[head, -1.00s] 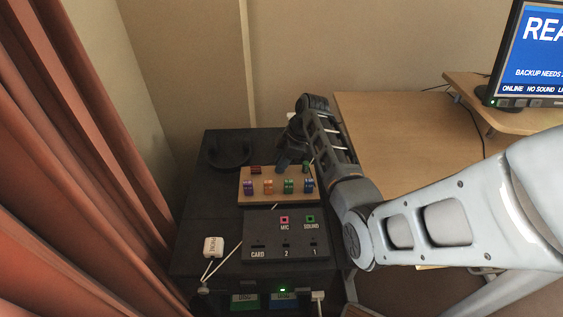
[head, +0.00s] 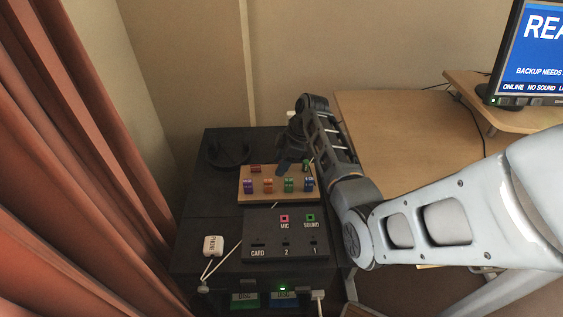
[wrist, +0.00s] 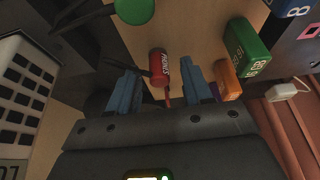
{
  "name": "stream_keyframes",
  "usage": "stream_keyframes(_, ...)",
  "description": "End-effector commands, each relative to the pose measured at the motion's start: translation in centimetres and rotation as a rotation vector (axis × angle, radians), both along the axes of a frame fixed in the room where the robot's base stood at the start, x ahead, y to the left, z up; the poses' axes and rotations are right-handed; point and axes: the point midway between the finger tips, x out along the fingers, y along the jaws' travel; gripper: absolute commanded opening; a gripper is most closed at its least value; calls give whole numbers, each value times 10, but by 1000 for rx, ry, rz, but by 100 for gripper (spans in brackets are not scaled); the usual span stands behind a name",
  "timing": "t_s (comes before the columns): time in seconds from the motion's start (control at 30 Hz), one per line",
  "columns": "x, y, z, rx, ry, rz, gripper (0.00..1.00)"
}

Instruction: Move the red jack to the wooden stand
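The red jack (wrist: 158,64), marked PHONES, shows in the wrist view between and just beyond my fingertips, with clear gaps on both sides. My gripper (wrist: 162,78) is open around that spot, its blue fingers apart. The wooden stand (head: 245,197) lies on the dark cabinet in the head view; its tan top (wrist: 190,30) fills the upper middle of the wrist view. A small red piece (head: 255,168) is at the stand's back left in the head view, left of my gripper (head: 283,165). Whether the jack is seated in the stand cannot be told.
A green jack (head: 307,165) is at the stand's back right. Purple, orange, green and blue blocks (head: 289,185) line its front. A dark panel (head: 258,225) with MIC and SOUND sockets lies nearer. Black headphones (head: 228,152) and a white PHONE adapter (head: 213,245) are beside.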

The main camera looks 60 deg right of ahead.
Motion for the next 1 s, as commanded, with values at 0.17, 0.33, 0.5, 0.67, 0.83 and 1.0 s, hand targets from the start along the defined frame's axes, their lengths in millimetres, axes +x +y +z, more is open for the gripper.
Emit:
stream_keyframes(0.17,0,0,0,0,0,0,50)
stream_keyframes(0.33,-2,-2,7,-1,0,0,50)
stream_keyframes(0.5,-10,-7,31,-2,-3,-2,50)
stream_keyframes(0.67,-19,-12,54,-2,-1,-1,50)
stream_keyframes(0.83,-24,-15,69,-2,-1,-1,50)
stream_keyframes(1.0,-26,-15,72,1,1,-1,50)
